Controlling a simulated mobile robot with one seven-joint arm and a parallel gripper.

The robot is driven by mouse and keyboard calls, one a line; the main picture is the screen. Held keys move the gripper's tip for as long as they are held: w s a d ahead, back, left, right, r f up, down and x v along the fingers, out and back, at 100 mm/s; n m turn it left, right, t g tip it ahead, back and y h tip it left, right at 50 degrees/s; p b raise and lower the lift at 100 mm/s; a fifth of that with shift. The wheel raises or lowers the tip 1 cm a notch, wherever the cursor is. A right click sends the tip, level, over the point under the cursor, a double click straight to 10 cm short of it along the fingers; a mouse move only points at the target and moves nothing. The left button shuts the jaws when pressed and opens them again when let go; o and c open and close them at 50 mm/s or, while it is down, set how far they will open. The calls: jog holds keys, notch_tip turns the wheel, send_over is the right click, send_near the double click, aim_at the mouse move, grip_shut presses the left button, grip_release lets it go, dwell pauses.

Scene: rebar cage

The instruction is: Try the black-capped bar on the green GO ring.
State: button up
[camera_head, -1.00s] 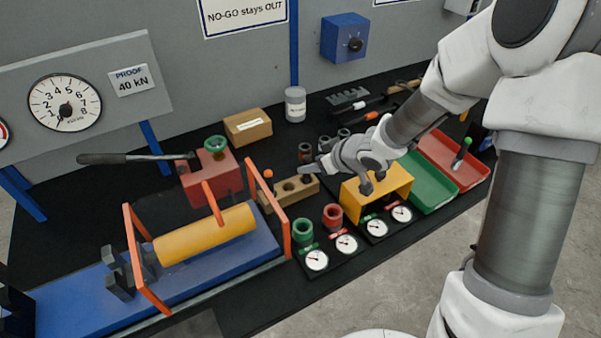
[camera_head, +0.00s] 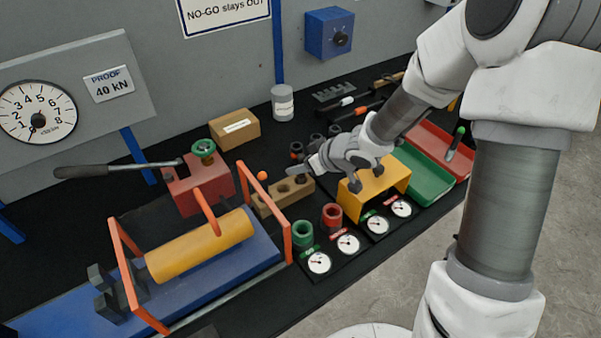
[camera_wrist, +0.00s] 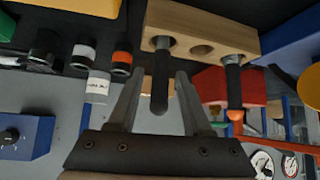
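The green GO ring (camera_head: 303,232) stands at the bench front, left of the red ring (camera_head: 332,215). A wooden block (camera_head: 270,203) with holes lies behind them; it also shows in the wrist view (camera_wrist: 222,30). A black-capped bar (camera_wrist: 160,85) stands in one end hole of the block. An orange-capped bar (camera_wrist: 233,88) stands in the other end hole, and the middle hole is empty. My gripper (camera_wrist: 158,80) is open, its fingers on either side of the black-capped bar in the picture; I cannot tell whether they touch it. In the head view my gripper (camera_head: 297,169) is low beside the block.
A yellow stand (camera_head: 375,187) is just right of the rings, below my wrist. Several dial gauges (camera_head: 348,243) lie along the front edge. A red press (camera_head: 197,187) and an orange-framed blue bed (camera_head: 245,255) are left. Green (camera_head: 425,172) and red trays are right.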

grip_shut()
jog(key=shift+r, duration=0.1)
dwell(0.3)
